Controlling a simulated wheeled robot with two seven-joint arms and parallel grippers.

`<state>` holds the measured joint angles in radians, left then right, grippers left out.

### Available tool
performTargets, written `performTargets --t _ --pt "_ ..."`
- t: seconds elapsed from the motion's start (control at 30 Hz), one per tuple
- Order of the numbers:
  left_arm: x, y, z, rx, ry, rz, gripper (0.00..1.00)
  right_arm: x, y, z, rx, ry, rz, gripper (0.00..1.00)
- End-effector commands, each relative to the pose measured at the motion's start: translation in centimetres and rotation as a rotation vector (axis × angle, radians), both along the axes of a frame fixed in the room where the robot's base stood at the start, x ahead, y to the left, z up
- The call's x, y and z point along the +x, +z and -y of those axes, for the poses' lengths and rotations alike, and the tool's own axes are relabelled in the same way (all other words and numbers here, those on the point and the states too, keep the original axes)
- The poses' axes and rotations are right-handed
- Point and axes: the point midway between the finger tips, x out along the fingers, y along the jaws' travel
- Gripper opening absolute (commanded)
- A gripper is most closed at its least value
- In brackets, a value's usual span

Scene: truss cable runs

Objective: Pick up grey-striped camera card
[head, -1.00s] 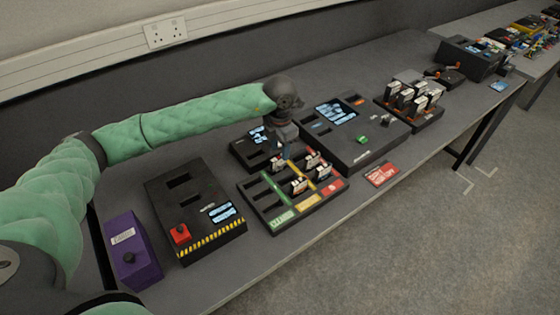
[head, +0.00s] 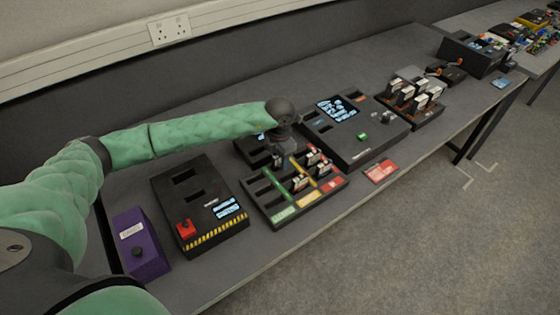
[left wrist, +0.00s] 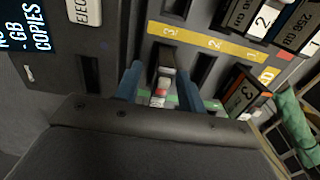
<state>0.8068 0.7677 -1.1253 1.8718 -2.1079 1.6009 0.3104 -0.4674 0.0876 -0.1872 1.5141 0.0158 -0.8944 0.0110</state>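My left gripper (head: 285,158) is low over the sorting rack (head: 262,206) with green, yellow and red strips. The left wrist view shows its two blue fingers (left wrist: 160,78) apart, one on each side of a card (left wrist: 162,92) standing in a rack slot. The card has a dark grey top and a red and white patch; gaps show between it and the fingers. I cannot make out grey stripes on it. My right gripper is out of view.
A black box with a red button (head: 185,228) and a purple box (head: 140,246) stand left of the rack. A larger black unit with a screen (head: 340,110) stands behind right. A red card (head: 381,171) lies near the table's front edge. Another card holder (head: 425,118) stands farther right.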

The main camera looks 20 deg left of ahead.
Motion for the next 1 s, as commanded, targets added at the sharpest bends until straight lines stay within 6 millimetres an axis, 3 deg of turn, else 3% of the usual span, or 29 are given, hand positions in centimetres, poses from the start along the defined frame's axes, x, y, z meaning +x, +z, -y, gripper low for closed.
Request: performTargets --t 0.23,0.43,0.77,1.0 --pt "0.0 -0.1 0.0 0.0 0.0 0.0 0.4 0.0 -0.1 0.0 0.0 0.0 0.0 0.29" --pt "0.0 -0.1 0.0 0.0 0.0 0.0 0.01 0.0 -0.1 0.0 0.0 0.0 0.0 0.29" --pt "0.0 0.1 0.0 0.0 0.0 0.0 0.0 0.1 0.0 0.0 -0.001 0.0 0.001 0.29" --pt "0.1 2.9 0.0 0.0 0.0 0.002 0.0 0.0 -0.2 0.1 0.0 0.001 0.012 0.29"
